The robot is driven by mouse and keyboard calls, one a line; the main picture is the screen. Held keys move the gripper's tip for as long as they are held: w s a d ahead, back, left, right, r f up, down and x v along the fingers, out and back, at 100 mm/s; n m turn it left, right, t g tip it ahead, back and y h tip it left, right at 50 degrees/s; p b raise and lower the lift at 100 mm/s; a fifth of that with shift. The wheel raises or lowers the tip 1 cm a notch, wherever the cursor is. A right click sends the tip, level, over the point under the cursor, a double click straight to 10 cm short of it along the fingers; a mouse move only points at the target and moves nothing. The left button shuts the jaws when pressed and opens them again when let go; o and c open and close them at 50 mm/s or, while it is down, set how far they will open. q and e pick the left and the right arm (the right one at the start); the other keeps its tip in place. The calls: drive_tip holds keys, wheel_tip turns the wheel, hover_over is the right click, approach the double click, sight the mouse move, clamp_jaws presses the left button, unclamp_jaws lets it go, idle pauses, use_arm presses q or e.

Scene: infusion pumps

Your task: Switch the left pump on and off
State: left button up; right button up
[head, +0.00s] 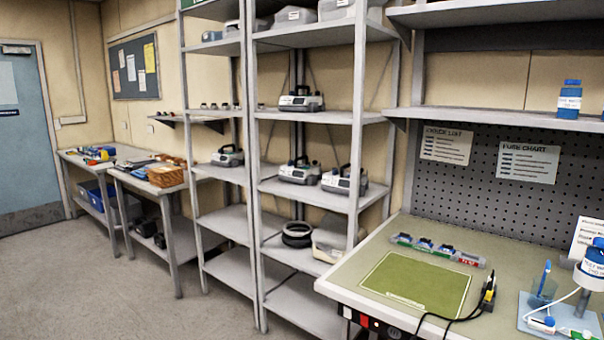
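Several grey-and-white pumps with dark handles stand on a metal shelving rack in the head view. One pump (301,102) is on the upper middle shelf. Below it, two pumps stand side by side, a left one (299,174) and a right one (344,181). Another pump (228,158) stands on the rack section further left. Which of these is the task's left pump I cannot tell. Their switches and displays are too small to read. Neither of my grippers is in view.
A workbench (345,285) at right carries a green mat (416,283), a parts tray (437,250), a black cable (460,318) and a stand with a blue-capped bottle (590,265). Side tables (130,178) line the left wall. The floor (100,290) at left is clear.

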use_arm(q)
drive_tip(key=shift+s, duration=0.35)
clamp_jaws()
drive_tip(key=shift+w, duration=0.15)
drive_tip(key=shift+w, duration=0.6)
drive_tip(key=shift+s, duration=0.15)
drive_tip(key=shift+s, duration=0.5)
